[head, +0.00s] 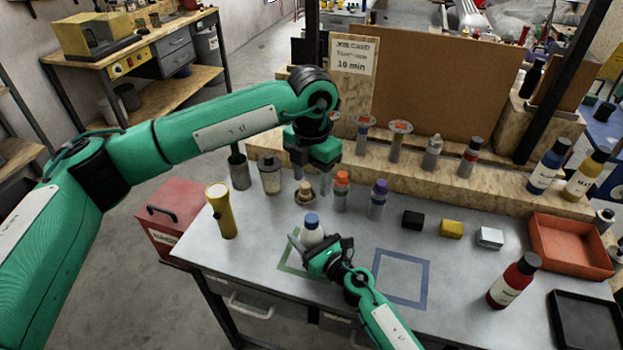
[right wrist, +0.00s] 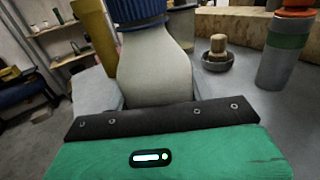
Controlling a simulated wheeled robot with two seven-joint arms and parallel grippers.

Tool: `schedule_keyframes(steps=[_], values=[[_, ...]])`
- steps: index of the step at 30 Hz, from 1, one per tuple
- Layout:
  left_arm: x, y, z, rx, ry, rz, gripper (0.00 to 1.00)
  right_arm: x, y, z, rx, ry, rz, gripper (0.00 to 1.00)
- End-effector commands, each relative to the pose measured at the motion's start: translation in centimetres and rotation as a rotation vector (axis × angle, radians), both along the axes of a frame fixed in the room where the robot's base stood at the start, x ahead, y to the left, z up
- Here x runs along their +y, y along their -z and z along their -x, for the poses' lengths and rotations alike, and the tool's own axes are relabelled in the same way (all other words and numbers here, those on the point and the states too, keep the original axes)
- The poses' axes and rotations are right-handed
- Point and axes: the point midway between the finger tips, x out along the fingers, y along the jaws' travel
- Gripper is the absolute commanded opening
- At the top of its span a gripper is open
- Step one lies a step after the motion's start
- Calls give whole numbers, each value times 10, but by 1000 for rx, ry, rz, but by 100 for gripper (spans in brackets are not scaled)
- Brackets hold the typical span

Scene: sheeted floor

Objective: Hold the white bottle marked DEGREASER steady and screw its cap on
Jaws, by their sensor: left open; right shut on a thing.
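A white bottle (head: 311,233) with a blue cap (head: 312,219) stands upright at the near part of the grey table, by a green square outline (head: 284,262). Its marking cannot be read. My right gripper (head: 315,247) is shut on the bottle's body. In the right wrist view the bottle (right wrist: 155,75) rises behind the gripper's dark edge, and its ribbed blue cap (right wrist: 137,12) sits on the neck; I cannot tell how tight it is. My left gripper (head: 312,172) is open and empty, pointing down above the table, higher than and behind the bottle.
A yellow flashlight (head: 221,210) stands left of the bottle. An orange-capped bottle (head: 341,190), a purple-capped bottle (head: 378,199) and a small bowl (head: 305,194) stand behind. A blue square outline (head: 401,277) to the right is empty. A red-and-black bottle (head: 513,281) and red tray (head: 568,246) are farther right.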

Motion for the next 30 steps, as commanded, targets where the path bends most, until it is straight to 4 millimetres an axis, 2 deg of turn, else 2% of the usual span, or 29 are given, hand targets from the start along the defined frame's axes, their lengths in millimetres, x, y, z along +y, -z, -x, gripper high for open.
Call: schedule_keyframes(steps=[1, 2, 5, 17, 20, 30], values=[[0, 0, 0, 0, 0, 0, 55, 0, 0, 0, 1, 0, 1, 0], [0, 0, 0, 0, 0, 0, 55, 0, 0, 0, 1, 0, 1, 59], [0, 0, 0, 0, 0, 0, 55, 0, 0, 0, 1, 0, 1, 78], [0, 1, 0, 0, 0, 0, 55, -5, 1, 6, 0, 0, 1, 78], [0, 2, 0, 0, 0, 0, 55, -14, 2, 16, 0, 0, 4, 78], [0, 14, 0, 0, 0, 0, 55, -62, 4, 75, 2, 0, 3, 78]])
